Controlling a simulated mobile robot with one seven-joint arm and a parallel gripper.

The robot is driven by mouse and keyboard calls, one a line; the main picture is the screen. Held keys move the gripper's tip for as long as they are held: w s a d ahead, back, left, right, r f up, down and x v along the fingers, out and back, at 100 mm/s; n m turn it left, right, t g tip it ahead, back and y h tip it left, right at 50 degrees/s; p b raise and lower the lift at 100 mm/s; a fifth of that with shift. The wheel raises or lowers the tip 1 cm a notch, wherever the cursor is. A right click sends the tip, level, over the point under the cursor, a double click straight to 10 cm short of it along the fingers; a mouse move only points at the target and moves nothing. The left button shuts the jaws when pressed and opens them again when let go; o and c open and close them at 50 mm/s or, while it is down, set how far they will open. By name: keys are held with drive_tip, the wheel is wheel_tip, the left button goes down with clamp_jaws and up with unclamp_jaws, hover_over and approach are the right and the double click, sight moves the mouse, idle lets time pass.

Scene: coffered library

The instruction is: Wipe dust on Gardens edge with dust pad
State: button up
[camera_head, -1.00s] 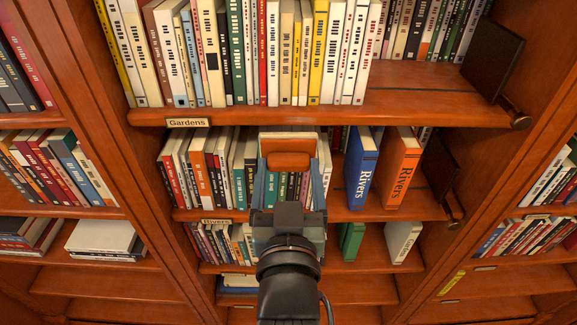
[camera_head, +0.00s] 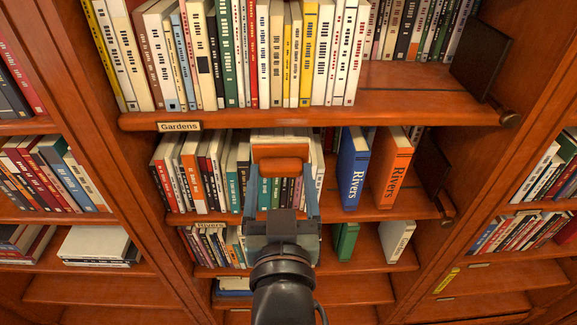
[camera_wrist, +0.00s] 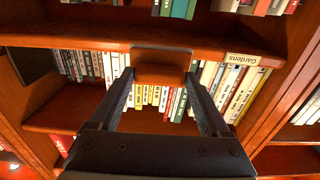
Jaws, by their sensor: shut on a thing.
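The dust pad (camera_head: 280,165) is an orange-brown block. My gripper (camera_head: 281,175) has its two blue-grey fingers shut on the pad's sides. In the head view the pad shows just below the Gardens edge (camera_head: 340,117), the front lip of the upper shelf, with the "Gardens" label (camera_head: 179,126) at its left. The wrist view shows the pad (camera_wrist: 160,70) between the fingers, overlapping the Gardens edge (camera_wrist: 80,43), with the label (camera_wrist: 243,59) at right. I cannot tell whether the pad touches the edge. I cannot make out any dust.
A row of upright books (camera_head: 240,60) stands on the Gardens shelf, with a dark bookend (camera_head: 482,58) at right. The shelf below holds more books, including a blue one (camera_head: 352,170) and an orange "Rivers" book (camera_head: 392,167). Wooden uprights flank the bay.

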sight(281, 153)
drive_tip(key=shift+w, duration=2.9)
drive_tip(key=shift+w, duration=0.95)
drive_tip(key=shift+s+d+b, duration=0.1)
drive_tip(key=shift+d+b, duration=0.2)
drive_tip(key=shift+d, duration=1.75)
drive_tip(key=shift+a, duration=0.1)
drive_tip(key=shift+a+r+p, duration=0.1)
drive_tip(key=shift+a+p, duration=0.45)
drive_tip(key=shift+a, duration=1.5)
